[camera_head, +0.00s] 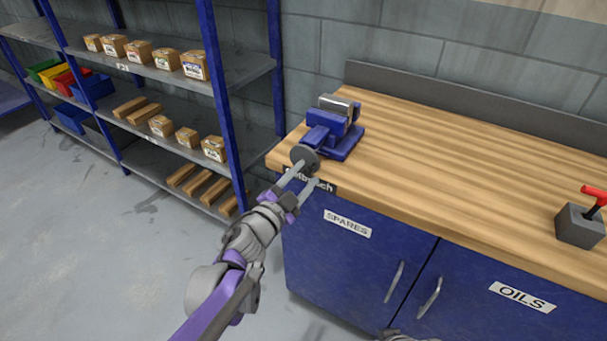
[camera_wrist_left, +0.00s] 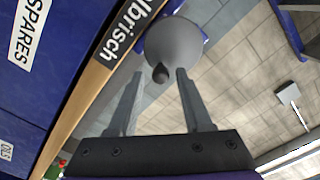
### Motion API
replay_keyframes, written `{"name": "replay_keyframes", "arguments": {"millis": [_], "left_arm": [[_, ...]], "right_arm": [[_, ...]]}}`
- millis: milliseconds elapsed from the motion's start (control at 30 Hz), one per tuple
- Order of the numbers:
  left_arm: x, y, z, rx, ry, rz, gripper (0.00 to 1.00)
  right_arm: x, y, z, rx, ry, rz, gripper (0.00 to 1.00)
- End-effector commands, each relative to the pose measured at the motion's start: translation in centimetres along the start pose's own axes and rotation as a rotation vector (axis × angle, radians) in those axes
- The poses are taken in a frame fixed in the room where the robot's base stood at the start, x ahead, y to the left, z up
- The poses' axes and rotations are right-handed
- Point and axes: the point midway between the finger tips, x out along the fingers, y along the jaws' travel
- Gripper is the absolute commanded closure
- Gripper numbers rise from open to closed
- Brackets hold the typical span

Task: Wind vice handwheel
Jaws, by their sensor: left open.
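The blue vice (camera_head: 330,130) with grey jaws sits on the wooden workbench (camera_head: 440,150) at its left end. Its grey round handwheel (camera_head: 303,157) faces the bench's front left corner. My left gripper (camera_head: 303,178) is open, just in front of the handwheel. In the left wrist view the handwheel (camera_wrist_left: 173,48) shows as a grey disc with a small dark knob (camera_wrist_left: 160,73). The knob appears between the two fingertips of my left gripper (camera_wrist_left: 160,75), and nothing is clamped. I cannot tell whether the fingers touch the wheel.
The blue cabinet under the bench has doors labelled SPARES (camera_head: 347,223) and OILS (camera_head: 522,297). A grey box with a red lever (camera_head: 580,225) stands at the bench's right. Shelving (camera_head: 240,70) with boxes and bins stands at left. The bench middle is clear.

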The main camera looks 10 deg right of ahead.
Motion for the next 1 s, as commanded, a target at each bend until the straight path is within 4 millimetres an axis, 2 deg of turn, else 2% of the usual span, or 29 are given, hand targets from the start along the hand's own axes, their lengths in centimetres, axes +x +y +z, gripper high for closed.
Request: {"name": "replay_keyframes", "arguments": {"millis": [133, 367, 700, 867, 1000], "left_arm": [[0.0, -0.2, -0.2, 0.215, 0.000, -0.001, 0.50], [0.0, -0.1, 0.0, 0.359, 0.000, -0.001, 0.50], [0.0, -0.1, -0.1, 0.845, 0.000, 0.000, 0.50], [0.0, 0.0, 0.1, 0.931, 0.000, 0.000, 0.50], [0.0, -0.1, 0.0, 1.094, -0.001, -0.001, 0.50]], "right_arm": [[-1.1, 0.0, -0.4, 0.000, 0.004, 0.000, 1.00], [-1.6, 0.0, -0.6, 0.000, 0.006, 0.000, 1.00], [-3.5, 0.0, -1.4, 0.000, 0.013, 0.000, 1.00], [-3.7, 0.0, -1.5, 0.000, 0.014, 0.000, 1.00], [-4.4, 0.0, -1.8, 0.000, 0.016, 0.000, 1.00]]}}
